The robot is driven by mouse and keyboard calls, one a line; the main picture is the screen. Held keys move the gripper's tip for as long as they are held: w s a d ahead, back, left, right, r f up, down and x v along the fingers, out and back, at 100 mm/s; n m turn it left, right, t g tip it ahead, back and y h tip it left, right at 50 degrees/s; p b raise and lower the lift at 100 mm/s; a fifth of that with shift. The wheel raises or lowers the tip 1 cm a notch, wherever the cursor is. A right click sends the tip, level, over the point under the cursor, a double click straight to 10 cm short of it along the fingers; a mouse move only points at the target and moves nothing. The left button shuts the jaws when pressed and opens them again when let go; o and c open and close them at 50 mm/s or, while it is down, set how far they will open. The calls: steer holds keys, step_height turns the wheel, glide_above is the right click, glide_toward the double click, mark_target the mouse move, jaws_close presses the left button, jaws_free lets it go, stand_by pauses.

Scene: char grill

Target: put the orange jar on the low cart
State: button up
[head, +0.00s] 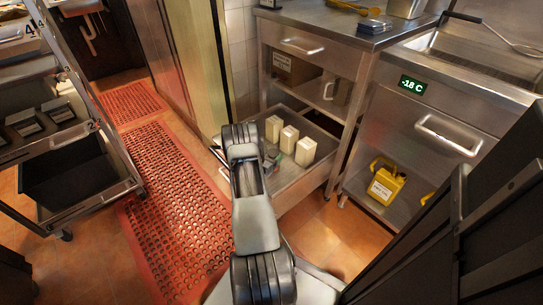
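I cannot make out an orange jar. My arm reaches forward through the middle of the view and bends down by the pulled-out low tray or drawer (305,187). The arm's own links hide most of its end, so I cannot make out my gripper's fingers or whether they hold anything. A small grey and reddish shape shows just right of the arm, too small to name. A wheeled rack (110,165) stands at the left, with a black bin (70,172) on its low level. I cannot tell whether this is the low cart.
Several cream cartons (289,139) stand in the low tray. A yellow canister (385,184) sits on the lower shelf of the steel unit at right. A steel counter (330,25) stands behind the tray. Red perforated mats (175,210) cover the clear aisle. Black panels block the lower right.

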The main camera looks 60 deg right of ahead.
steer(key=o, duration=0.3)
steer(key=shift+r, duration=0.1)
